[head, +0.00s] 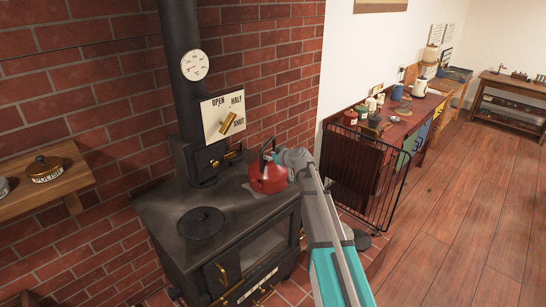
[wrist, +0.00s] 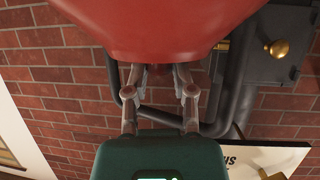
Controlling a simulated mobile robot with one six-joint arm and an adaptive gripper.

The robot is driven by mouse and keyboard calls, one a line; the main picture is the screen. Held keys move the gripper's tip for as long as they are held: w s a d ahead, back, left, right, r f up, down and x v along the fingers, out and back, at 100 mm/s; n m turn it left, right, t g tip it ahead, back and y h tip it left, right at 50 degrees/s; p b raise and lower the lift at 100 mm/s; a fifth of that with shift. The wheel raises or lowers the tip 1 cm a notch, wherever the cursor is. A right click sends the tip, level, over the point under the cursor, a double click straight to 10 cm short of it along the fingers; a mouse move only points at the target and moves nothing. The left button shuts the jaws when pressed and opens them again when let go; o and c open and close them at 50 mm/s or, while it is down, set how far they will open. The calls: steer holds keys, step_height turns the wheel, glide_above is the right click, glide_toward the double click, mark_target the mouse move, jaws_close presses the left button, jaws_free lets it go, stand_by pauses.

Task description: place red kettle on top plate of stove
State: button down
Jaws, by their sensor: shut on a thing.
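The red kettle (head: 267,178) is at the back right of the black stove's top (head: 165,212). A pale patch shows beneath it, and I cannot tell whether the kettle touches the surface. My gripper (head: 277,157) is at the kettle's dark handle (head: 268,146), shut on it from the right. In the wrist view the kettle's red body (wrist: 160,28) fills the top, and my gripper's fingers (wrist: 159,80) are at the dark handle (wrist: 155,110). A round dark plate (head: 200,222) lies on the stove top, front left of the kettle, with nothing on it.
A stovepipe (head: 182,80) with a white dial (head: 194,65) rises behind the stove, next to a damper sign (head: 223,115). A wooden shelf (head: 40,190) is at left. A black wire guard (head: 372,165) stands at right before a red counter (head: 395,135).

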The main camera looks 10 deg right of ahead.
steer(key=shift+f, duration=0.25)
steer(key=shift+c, duration=2.2)
jaws_free()
steer(key=shift+s+r, duration=0.1)
steer(key=shift+s, duration=0.05)
steer(key=p+v, duration=0.4)
steer(key=v, duration=0.8)
